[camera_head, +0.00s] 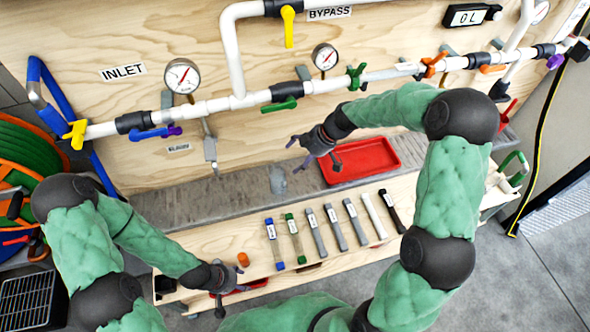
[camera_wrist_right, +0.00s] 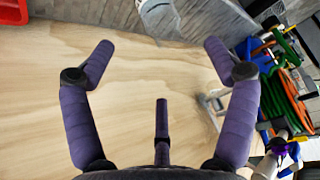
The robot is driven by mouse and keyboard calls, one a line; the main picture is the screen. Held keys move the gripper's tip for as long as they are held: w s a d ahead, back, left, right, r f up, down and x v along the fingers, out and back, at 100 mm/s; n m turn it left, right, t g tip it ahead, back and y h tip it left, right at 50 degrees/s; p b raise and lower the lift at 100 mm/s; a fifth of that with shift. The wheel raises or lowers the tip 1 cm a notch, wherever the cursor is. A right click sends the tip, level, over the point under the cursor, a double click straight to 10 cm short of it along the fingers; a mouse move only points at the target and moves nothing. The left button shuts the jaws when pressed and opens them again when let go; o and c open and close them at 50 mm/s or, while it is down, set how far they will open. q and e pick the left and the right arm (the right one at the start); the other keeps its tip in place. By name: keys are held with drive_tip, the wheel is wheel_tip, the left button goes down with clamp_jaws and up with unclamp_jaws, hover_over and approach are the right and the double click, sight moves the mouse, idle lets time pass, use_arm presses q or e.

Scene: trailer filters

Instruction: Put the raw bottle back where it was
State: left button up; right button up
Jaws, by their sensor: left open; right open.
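In the head view, two slim clear bottles lie on the wooden shelf, one with a blue cap (camera_head: 271,240) and one with a green cap (camera_head: 295,238). Their labels are too small to read, so I cannot tell which is the raw bottle. My right gripper (camera_head: 312,158) is open and empty in front of the plywood board, left of the red tray. My left gripper (camera_head: 226,290) is open low at the shelf's left end, near a small orange cap (camera_head: 243,259).
Grey and white labelled sticks (camera_head: 336,226) lie in a row right of the bottles. A red tray (camera_head: 360,161) sits on the grey ledge (camera_head: 190,208). A small grey tap (camera_head: 210,150) hangs below the white pipe (camera_head: 215,105). A greyish patch (camera_head: 278,180) shows on the ledge.

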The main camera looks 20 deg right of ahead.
drive_tip(key=s+a+f+m+g+h, duration=0.1)
drive_tip(key=s+a+f+m, duration=0.1)
drive_tip(key=s+f+m, duration=0.45)
drive_tip(key=s+a+f+m+g+h, duration=0.1)
drive_tip(key=s+f, duration=0.3)
drive_tip(key=f, duration=0.5)
drive_tip(key=s+a+f+m, duration=0.2)
drive_tip(key=s+f+m, duration=0.2)
drive_tip(key=s, duration=0.3)
drive_tip(key=s+a+f+m, duration=0.3)
drive_tip(key=s, duration=0.5)
drive_tip(key=shift+s+a+f+m, duration=0.25)
drive_tip(key=shift+a+f+m, duration=0.05)
drive_tip(key=shift+f+m, duration=0.05)
